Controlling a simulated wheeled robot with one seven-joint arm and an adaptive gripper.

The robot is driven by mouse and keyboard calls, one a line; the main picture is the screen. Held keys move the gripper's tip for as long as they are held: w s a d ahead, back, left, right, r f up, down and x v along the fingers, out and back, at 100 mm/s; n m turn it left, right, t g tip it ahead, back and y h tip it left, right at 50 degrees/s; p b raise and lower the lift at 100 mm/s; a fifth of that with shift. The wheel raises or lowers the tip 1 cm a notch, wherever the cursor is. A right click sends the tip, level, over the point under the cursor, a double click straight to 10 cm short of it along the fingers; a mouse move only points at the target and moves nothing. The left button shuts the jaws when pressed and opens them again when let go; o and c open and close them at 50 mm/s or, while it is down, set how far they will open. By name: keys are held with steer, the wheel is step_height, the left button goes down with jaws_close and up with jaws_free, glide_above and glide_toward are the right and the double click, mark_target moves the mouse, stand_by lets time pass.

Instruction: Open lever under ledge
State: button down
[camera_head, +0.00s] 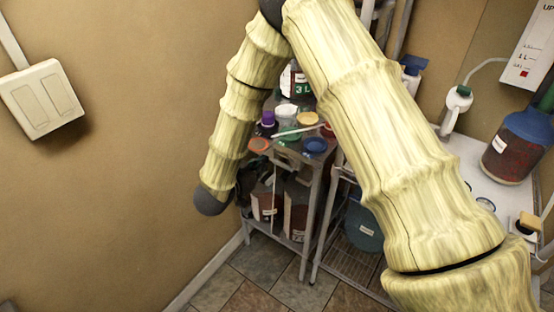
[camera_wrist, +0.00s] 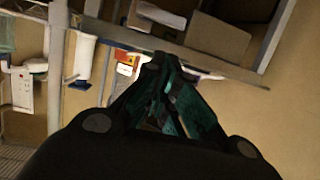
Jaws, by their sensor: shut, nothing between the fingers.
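My gripper (camera_wrist: 157,62) shows in the wrist view, with its dark teal fingers drawn together at the tips and nothing seen between them. The tips are close to the underside of a grey ledge-like beam (camera_wrist: 225,68) that crosses the view at a slant. A thin pale bar (camera_wrist: 203,75) shows just right of the fingertips; I cannot tell whether it is the lever, or whether the fingers touch it. In the head view my arm hides much of the middle, and I cannot make out the gripper clearly beside the shelf rack.
A metal shelf rack (camera_head: 318,190) holding jars and bottles stands in the corner. A blue-lidded jar (camera_head: 513,150) stands on a white surface at right. A white switch plate (camera_head: 41,99) is on the left wall. Tiled floor (camera_head: 268,303) is clear at the bottom.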

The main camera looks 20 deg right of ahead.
steer(key=shift+w+a+r+m+h, duration=0.1)
steer(key=shift+a+r+m+h, duration=0.1)
steer(key=shift+r, duration=0.4)
steer(key=shift+a+r+m+h, duration=0.1)
steer(key=shift+r+m+h, duration=0.1)
steer(key=shift+r, duration=0.4)
steer(key=shift+w+d, duration=0.1)
steer(key=shift+d, duration=0.05)
steer(key=p, duration=0.4)
glide_above(284, 164)
steer(key=a, duration=0.2)
step_height(284, 164, down, 3)
steer(key=shift+w+a+f+p, duration=0.1)
steer(key=shift+f+p, duration=0.15)
steer(key=shift+f, duration=0.65)
steer(key=shift+w+a+f+p, duration=0.1)
steer(key=shift+f+p, duration=0.15)
steer(key=shift+f, duration=0.6)
steer(key=shift+f+g, duration=0.1)
steer(key=shift+g, duration=0.2)
